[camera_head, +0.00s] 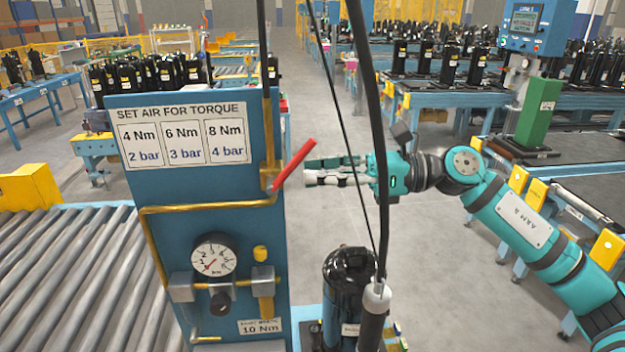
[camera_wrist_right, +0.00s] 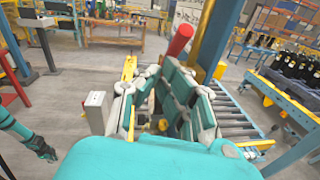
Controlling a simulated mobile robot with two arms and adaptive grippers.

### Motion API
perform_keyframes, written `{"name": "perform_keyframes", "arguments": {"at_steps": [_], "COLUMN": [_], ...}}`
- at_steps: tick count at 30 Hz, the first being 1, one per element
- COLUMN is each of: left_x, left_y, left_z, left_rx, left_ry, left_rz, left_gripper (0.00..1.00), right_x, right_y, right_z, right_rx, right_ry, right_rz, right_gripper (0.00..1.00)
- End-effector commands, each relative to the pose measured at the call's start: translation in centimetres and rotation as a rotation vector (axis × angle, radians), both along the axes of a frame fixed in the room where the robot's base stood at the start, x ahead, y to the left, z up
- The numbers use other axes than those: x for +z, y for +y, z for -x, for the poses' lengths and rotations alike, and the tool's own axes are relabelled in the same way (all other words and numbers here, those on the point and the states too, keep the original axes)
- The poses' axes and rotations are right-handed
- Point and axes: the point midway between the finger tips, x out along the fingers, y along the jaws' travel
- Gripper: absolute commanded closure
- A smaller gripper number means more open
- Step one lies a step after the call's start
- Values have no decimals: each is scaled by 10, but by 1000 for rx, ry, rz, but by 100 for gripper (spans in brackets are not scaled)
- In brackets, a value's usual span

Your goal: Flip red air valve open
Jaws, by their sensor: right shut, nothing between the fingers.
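The red air valve handle (camera_head: 294,164) slants up and to the right from the brass fitting on the right edge of the blue torque panel (camera_head: 130,225). In the right wrist view, the handle's red end (camera_wrist_right: 180,40) shows just beyond the fingers. My right gripper (camera_head: 308,169) reaches in from the right, its fingertips close beside the handle on its right. I cannot tell whether they touch it. The right gripper, also in the wrist view (camera_wrist_right: 168,85), is shut and empty. A teal arm end, probably my left gripper (camera_wrist_right: 46,152), shows small at the left of the wrist view.
A pressure gauge (camera_head: 213,258) and yellow pipe (camera_head: 208,206) sit on the panel. A black compressor (camera_head: 348,290) stands below my right gripper, and a dark hanging cable (camera_head: 374,130) passes in front of it. A roller conveyor (camera_head: 70,275) lies left.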

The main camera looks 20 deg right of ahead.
Motion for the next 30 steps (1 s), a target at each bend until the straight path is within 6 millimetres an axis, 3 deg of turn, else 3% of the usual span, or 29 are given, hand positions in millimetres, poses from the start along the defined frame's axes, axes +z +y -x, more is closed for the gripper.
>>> {"name": "perform_keyframes", "arguments": {"at_steps": [17, 30], "left_x": [1, 2], "left_y": [-11, -7], "left_z": [1, 1], "left_rx": [1, -1], "left_ry": [1, 1], "left_rz": [13, 8], "left_gripper": [100, 100], "right_x": [34, 42], "right_y": [24, 37], "right_z": [-6, -10], "right_rx": [4, 4], "right_ry": [-1, 2], "right_rz": [-10, -9], "right_gripper": [100, 100]}}
